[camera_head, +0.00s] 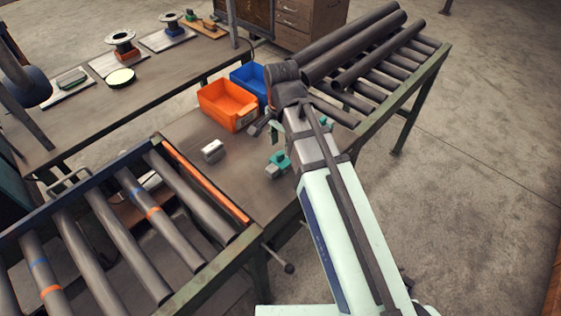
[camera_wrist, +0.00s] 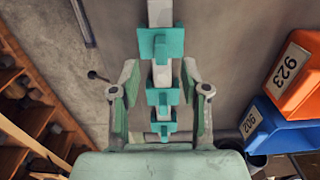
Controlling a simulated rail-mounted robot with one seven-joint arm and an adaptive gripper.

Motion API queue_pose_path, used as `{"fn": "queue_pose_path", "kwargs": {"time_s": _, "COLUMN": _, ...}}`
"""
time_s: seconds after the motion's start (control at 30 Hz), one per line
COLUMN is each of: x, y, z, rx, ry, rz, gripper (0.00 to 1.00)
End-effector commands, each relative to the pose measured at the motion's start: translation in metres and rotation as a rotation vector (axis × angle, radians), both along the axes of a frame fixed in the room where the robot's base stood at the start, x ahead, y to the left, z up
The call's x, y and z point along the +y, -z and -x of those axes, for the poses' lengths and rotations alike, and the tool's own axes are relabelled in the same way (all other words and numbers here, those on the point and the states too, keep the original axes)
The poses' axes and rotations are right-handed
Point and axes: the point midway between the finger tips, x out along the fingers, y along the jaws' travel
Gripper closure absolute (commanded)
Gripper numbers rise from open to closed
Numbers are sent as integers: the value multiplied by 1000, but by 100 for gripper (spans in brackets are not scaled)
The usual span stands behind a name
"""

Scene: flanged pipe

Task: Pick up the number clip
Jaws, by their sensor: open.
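I cannot tell for sure which piece is the number clip. In the wrist view, a row of teal clip-like blocks (camera_wrist: 163,96) sits along a pale grey bar. In the head view, a teal piece with a grey end (camera_head: 278,161) stands on the workbench, and my arm hides part of that area. My gripper (camera_wrist: 160,72) is open, with one finger on each side of the bar and blocks. No grip shows, and the depth between fingers and blocks is unclear.
An orange bin (camera_head: 228,107) labelled 923 in the wrist view and a blue bin (camera_head: 247,82) labelled 902 stand beside the work area. A small silver block (camera_head: 213,150) lies on bare bench. Roller racks with dark pipes (camera_head: 355,45) flank it.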

Motion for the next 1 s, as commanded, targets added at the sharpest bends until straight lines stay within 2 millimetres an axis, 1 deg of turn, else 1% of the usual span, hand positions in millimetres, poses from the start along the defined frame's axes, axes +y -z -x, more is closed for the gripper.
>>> {"fn": "queue_pose_path", "kwargs": {"time_s": 0.17, "x": 0, "y": 7, "z": 1, "rx": 2, "ry": 0, "rz": 1, "gripper": 54}}
{"fn": "queue_pose_path", "kwargs": {"time_s": 0.5, "x": 2, "y": 41, "z": 1, "rx": 2, "ry": 0, "rz": 1, "gripper": 54}}
{"fn": "queue_pose_path", "kwargs": {"time_s": 0.6, "x": 2, "y": 48, "z": 1, "rx": 1, "ry": 0, "rz": 1, "gripper": 54}}
{"fn": "queue_pose_path", "kwargs": {"time_s": 0.7, "x": 2, "y": 51, "z": 1, "rx": 1, "ry": 0, "rz": 1, "gripper": 54}}
{"fn": "queue_pose_path", "kwargs": {"time_s": 0.93, "x": 2, "y": 52, "z": 0, "rx": 0, "ry": 0, "rz": 0, "gripper": 54}}
{"fn": "queue_pose_path", "kwargs": {"time_s": 0.97, "x": 2, "y": 52, "z": 0, "rx": 0, "ry": 0, "rz": 0, "gripper": 61}}
{"fn": "queue_pose_path", "kwargs": {"time_s": 1.0, "x": 2, "y": 52, "z": 0, "rx": 0, "ry": 0, "rz": 0, "gripper": 75}}
